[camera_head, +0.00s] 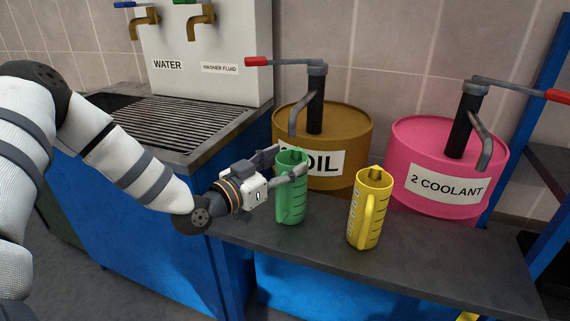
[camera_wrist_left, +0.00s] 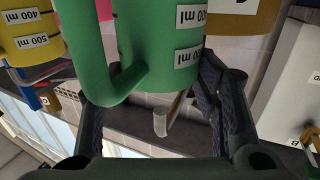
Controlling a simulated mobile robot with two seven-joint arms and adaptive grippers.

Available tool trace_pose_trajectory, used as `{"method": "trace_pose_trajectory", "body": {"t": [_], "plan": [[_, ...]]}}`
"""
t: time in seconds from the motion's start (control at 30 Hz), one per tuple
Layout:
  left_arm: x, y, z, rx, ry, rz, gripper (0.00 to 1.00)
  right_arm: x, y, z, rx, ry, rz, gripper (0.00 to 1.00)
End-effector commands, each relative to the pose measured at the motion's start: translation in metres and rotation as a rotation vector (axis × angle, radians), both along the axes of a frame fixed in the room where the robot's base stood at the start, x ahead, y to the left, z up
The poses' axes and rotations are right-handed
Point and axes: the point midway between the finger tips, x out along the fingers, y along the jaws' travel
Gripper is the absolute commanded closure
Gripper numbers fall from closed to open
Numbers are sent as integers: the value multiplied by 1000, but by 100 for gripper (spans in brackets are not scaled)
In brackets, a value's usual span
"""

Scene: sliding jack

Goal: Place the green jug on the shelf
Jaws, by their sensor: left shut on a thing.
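The green jug (camera_head: 291,205) is upright at the left part of the dark bench, in front of the oil barrel. My left gripper (camera_head: 283,165) comes in from the left and is shut on the jug near its upper part, a finger on each side. I cannot tell whether the jug's base touches the bench. In the left wrist view, the green jug (camera_wrist_left: 150,45) fills the upper middle between the fingers of my left gripper (camera_wrist_left: 155,110), with its handle to the left. A blue-framed shelf (camera_head: 545,190) stands at the right edge, mostly cut off. My right gripper is not in view.
A yellow jug (camera_head: 368,215) stands on the bench (camera_head: 440,262), right of the green jug. The brown oil barrel (camera_head: 350,120) and pink coolant barrel (camera_head: 420,145) with pumps stand behind. A sink unit (camera_head: 165,125) with taps is at the left. The bench's front right is clear.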

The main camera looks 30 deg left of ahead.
Motion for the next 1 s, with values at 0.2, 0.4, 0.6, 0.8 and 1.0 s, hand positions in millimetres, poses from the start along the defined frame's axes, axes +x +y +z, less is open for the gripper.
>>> {"method": "trace_pose_trajectory", "body": {"t": [0.2,0.4,0.6,0.8,1.0], "plan": [[0,0,-2,0,-2,0,30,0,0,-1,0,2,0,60],[0,0,-1,0,-2,0,24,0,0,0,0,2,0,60],[0,0,4,-1,-5,0,24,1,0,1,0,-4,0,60],[-35,6,10,-3,-12,3,24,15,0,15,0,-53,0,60],[-87,14,12,-2,-18,2,24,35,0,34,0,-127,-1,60]]}}
